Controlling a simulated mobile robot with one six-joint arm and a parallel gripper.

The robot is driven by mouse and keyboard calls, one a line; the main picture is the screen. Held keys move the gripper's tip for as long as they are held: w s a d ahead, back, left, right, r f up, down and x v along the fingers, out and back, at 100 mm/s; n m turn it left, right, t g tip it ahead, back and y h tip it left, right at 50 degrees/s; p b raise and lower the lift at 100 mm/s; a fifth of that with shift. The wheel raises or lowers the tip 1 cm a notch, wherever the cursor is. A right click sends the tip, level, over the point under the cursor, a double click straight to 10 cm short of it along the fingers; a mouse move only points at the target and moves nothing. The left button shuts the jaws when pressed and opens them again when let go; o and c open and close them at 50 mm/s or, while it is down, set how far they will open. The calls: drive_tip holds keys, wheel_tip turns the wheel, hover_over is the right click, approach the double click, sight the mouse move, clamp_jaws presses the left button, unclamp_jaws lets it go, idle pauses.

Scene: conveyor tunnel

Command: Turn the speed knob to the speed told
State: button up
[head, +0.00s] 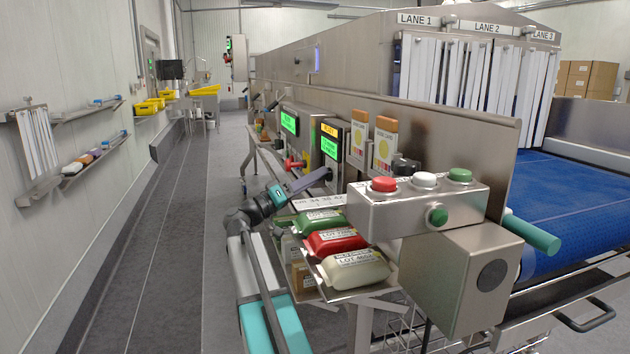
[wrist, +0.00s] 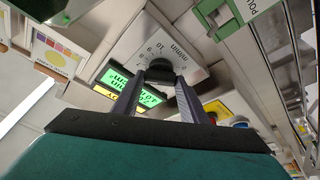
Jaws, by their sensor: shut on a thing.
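The speed knob (wrist: 158,70) is dark and stands on a light dial plate (wrist: 160,48) with numbers and "m/min", seen upside down in the wrist view. My gripper (wrist: 161,82) has its two dark fingers shut on the knob, one on each side. The pointer mark on the knob cannot be made out. In the head view my gripper (head: 322,178) reaches the panel under the green display (head: 331,147), and the knob is hidden there.
A steel button box (head: 400,211) with red, white and green buttons stands right of my gripper. Green (head: 320,221), red (head: 337,241) and cream (head: 355,268) packs lie on a shelf below. A red handle (head: 295,163) is to the left. The aisle floor (head: 165,240) is clear.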

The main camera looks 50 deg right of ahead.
drive_tip(key=o, duration=1)
drive_tip(key=shift+o, duration=0.2)
drive_tip(key=shift+a, duration=0.15)
drive_tip(key=p+v, duration=0.1)
drive_tip(key=v, duration=1.2)
drive_tip(key=shift+a+f+p, duration=0.15)
drive_tip(key=shift+a+p, duration=0.1)
drive_tip(key=shift+p, duration=0.1)
drive_tip(key=shift+w, duration=0.1)
